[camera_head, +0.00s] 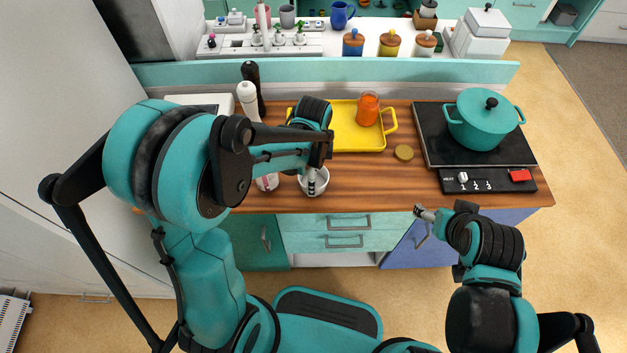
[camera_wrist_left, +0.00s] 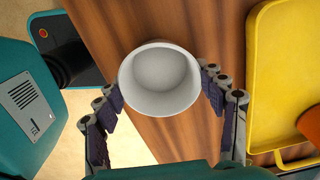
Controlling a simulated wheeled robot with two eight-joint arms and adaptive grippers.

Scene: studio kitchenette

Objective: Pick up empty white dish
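The empty white dish (camera_head: 321,186) is a small round bowl on the wooden counter near its front edge. In the left wrist view the dish (camera_wrist_left: 160,79) lies between the two fingers, its inside bare. My left gripper (camera_head: 312,182) is over the dish from above and covers part of it in the head view. Its fingers (camera_wrist_left: 162,90) are spread on either side of the dish; firm contact with the rim cannot be told. My right gripper (camera_head: 424,213) is at the counter's front edge, away from the dish; its finger opening is too small to tell.
A yellow tray (camera_head: 345,138) with an orange jar (camera_head: 368,108) stands behind the dish. A round lid (camera_head: 404,153) lies right of the tray. A teal pot (camera_head: 482,120) sits on the black cooktop (camera_head: 432,135). Counter right of the dish is clear.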

